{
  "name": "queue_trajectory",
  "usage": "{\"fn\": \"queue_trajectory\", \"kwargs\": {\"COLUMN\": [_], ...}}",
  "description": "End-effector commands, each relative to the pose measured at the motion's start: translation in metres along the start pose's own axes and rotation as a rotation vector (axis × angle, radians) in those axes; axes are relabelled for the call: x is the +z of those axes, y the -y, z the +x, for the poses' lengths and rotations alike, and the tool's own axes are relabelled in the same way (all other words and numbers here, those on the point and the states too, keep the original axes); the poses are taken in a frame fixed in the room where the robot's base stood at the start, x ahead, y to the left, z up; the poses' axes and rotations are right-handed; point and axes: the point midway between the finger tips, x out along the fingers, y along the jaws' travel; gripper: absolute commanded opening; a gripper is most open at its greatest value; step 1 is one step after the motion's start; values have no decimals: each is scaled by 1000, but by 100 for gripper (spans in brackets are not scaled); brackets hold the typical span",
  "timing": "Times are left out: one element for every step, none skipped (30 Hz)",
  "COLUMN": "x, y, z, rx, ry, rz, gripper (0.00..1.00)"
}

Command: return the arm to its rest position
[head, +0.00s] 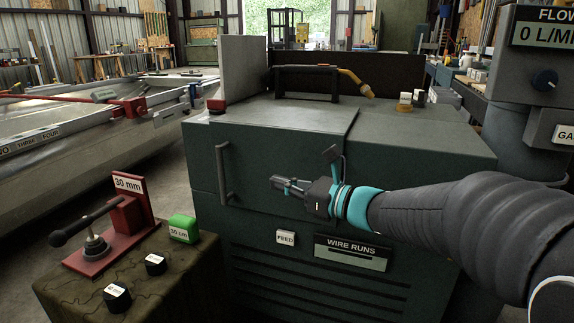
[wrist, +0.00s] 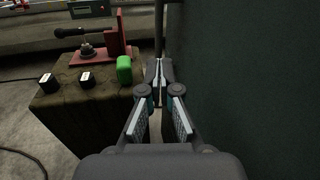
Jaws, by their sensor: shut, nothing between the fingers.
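My gripper (head: 288,184) is in front of the dark green cabinet (head: 290,150), pointing left toward its vertical bar handle (head: 224,172). The fingers are shut with nothing between them. They look apart from the handle in the head view, though the exact distance is hard to judge. In the wrist view my gripper (wrist: 158,72) points ahead, with the cabinet's dark side (wrist: 250,70) close on the right. The handle (wrist: 159,25) rises just beyond the fingertips there. My arm reaches in from the right of the head view.
A torch (head: 350,78) rests on the cabinet top. A metal hull (head: 90,150) lies left. A gas unit (head: 535,85) stands right.

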Motion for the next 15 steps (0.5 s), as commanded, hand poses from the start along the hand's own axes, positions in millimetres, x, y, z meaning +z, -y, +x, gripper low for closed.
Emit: {"fn": "queue_trajectory", "kwargs": {"x": [-5,-12,-22,-31,-41,-55,-64,-72,-82,-90,-96,-104,-109,-115,-121], "y": [-2,-5,-10,-14,-19,-26,-32,-39,-47,-54,-60,-69,-75,-80,-87], "z": [0,0,-2,-3,-5,-8,-12,-16,-23,-29,-36,-45,-53,-62,-74], "rx": [9,22,47,68,92,128,158,190,233,268,305,356,394,434,487], "ry": [-23,-48,-85,-116,-149,-194,-226,-258,-300,-331,-361,-402,-431,-459,-496], "rz": [-50,-94,-150,-193,-236,-296,-345,-394,-464,-519,-574,-650,-709,-766,-843], "gripper": [0,0,0,0,0,0,0,0,0,0,0,0,0,0,0]}}
